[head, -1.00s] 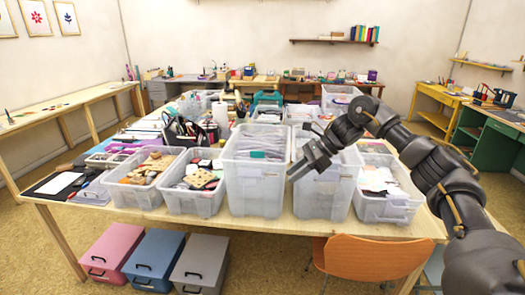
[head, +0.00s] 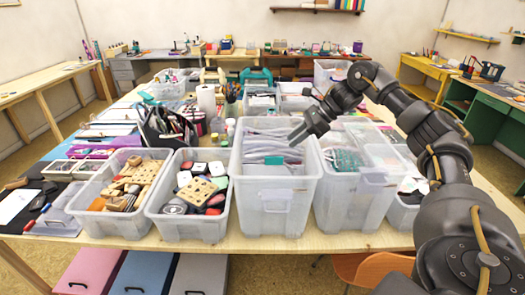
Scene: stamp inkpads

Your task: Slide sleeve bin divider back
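The tall clear bin (head: 275,212) at the centre of the table's near row holds upright clear sleeves (head: 268,132). A teal piece (head: 273,160) shows among the sleeves near the bin's front; I cannot tell whether it is the divider or a tab on it. My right gripper (head: 297,138) is over the bin's right rear part, with its fingertips pointing down and left at the sleeves. I cannot tell whether it touches them, nor how far apart its fingers are. My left gripper is not in view.
A second tall clear bin (head: 345,208) with teal-edged contents stands close on the right. Lower bins of wooden blocks (head: 128,190) and stamps (head: 190,220) stand on the left. A black caddy (head: 165,128) and white roll (head: 206,98) are behind. An orange chair (head: 375,268) is below the front edge.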

